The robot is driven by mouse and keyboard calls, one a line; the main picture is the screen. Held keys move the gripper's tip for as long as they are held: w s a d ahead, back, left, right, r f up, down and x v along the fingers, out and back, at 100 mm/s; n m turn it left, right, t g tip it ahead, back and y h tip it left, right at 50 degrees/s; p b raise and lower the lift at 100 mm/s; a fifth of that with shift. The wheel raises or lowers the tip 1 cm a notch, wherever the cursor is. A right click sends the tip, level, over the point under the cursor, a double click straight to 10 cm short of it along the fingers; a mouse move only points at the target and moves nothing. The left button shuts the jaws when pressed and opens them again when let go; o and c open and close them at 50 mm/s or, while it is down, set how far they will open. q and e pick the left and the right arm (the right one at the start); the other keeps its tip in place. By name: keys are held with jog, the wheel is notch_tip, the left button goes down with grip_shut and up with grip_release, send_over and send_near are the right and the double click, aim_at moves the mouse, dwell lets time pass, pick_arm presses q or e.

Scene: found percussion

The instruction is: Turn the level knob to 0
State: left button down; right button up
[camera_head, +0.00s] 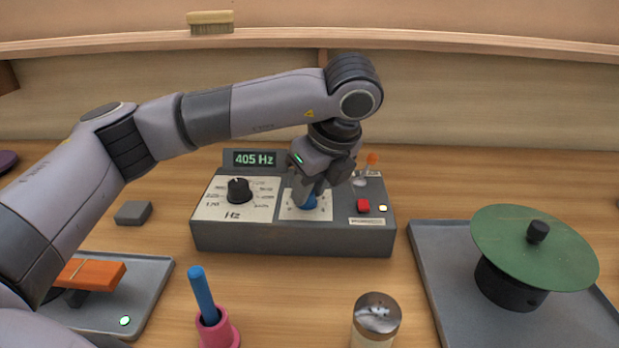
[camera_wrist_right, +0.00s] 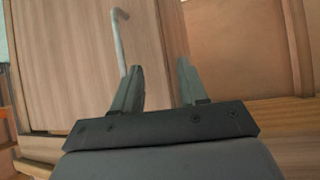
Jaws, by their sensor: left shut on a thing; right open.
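The grey tone box (camera_head: 290,240) stands on the table, its display (camera_head: 254,158) reading 405 Hz. The knob's pointer and setting cannot be read. A black Hz knob (camera_head: 239,190) is to its left; a red button (camera_head: 363,205) is to its right. My right gripper (camera_wrist_right: 160,88) is open and empty in the right wrist view.
A grey tray (camera_head: 440,290) at right holds a green disc (camera_head: 535,245) on a black stand. At front are a pink holder (camera_head: 217,330) with a blue stick and a metal-topped jar (camera_head: 376,315). An orange bar (camera_head: 92,273) lies at left. A brush (camera_head: 210,22) sits on the back ledge.

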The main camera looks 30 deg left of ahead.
aim_at(322, 215)
pick_arm(q)
jog(key=shift+n, duration=0.3)
jog(key=c, duration=0.9)
grip_release()
jog(key=shift+o, duration=0.2)
jog(key=w+p+v, duration=0.1)
jog(key=v, duration=0.6)
jog(key=shift+s, duration=0.4)
jog(key=shift+d, duration=0.1)
